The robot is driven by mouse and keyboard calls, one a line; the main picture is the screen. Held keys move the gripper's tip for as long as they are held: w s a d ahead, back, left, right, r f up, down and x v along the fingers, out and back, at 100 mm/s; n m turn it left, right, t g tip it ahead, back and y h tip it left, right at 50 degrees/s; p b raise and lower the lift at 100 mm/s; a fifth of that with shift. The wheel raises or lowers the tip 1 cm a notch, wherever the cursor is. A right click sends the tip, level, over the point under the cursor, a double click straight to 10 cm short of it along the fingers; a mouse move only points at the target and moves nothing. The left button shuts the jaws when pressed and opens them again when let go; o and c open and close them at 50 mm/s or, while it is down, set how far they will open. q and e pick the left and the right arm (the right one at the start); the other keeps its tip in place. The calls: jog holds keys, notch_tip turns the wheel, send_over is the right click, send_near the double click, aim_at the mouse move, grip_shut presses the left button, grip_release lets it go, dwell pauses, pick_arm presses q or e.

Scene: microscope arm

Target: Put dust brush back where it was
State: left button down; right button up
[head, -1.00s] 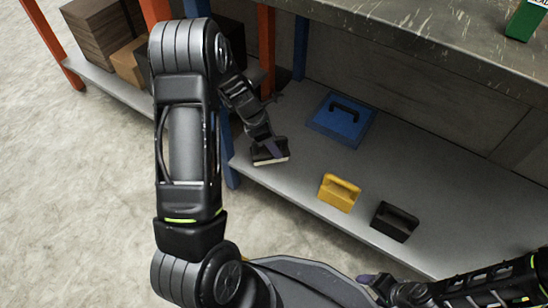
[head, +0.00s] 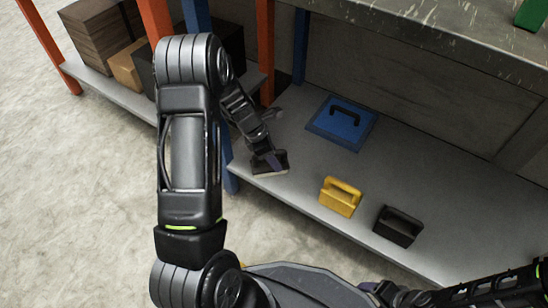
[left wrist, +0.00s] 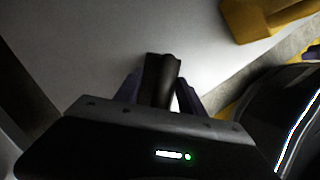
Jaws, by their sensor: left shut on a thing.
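The dust brush (head: 284,160) is dark with a pale lower edge. It is at the left end of the grey lower shelf, near the front edge by the blue post. My left gripper (head: 267,156) is shut on it from above. In the left wrist view the dark handle (left wrist: 162,76) stands between the two purple fingers. The brush is at or just above the shelf surface; I cannot tell if it touches. My right gripper (head: 385,293) shows only in part at the bottom of the head view, and its jaws are unclear.
A yellow handled block (head: 340,197) and a black one (head: 398,227) stand along the shelf's front. A blue case (head: 342,122) lies behind. The blue post (head: 231,170) is close left of the brush. The middle of the shelf (head: 300,165) is clear.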

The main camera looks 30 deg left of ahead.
pick_arm(q)
jog(key=c, duration=0.7)
grip_release()
jog(key=shift+r, duration=0.1)
jog(key=p+v, duration=0.4)
jog(key=v, duration=0.3)
jog(key=shift+a+r, duration=0.1)
jog(key=shift+r, duration=0.1)
